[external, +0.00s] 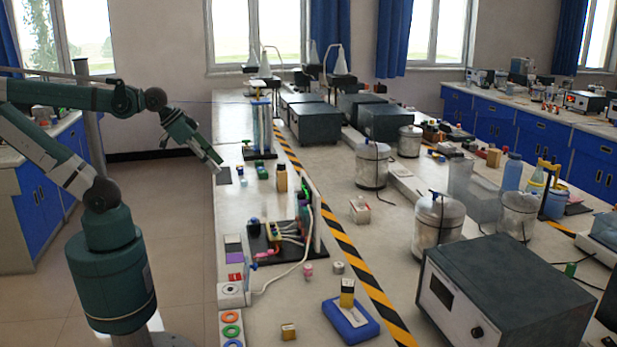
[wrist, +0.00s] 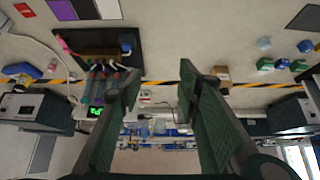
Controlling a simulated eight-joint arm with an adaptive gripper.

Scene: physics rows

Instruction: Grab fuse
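I cannot tell for certain which item is the fuse. A small tan block with a dark top (external: 281,179) stands on the bench; a similar tan block (wrist: 221,76) is beside my right finger in the wrist view. A black board with coloured parts and wires (external: 268,243) lies nearer the front; it also shows in the wrist view (wrist: 105,30). My gripper (external: 218,162) is in the air over the bench's left edge. In the wrist view my gripper (wrist: 158,82) is open, with nothing between its fingertips.
Small green and blue pieces (external: 262,172) lie near the tan block. A yellow-black stripe (external: 345,245) runs along the bench. Metal pots (external: 437,228) and dark boxes (external: 505,295) stand to the right. A blue block with a tan piece (external: 350,318) is at the front.

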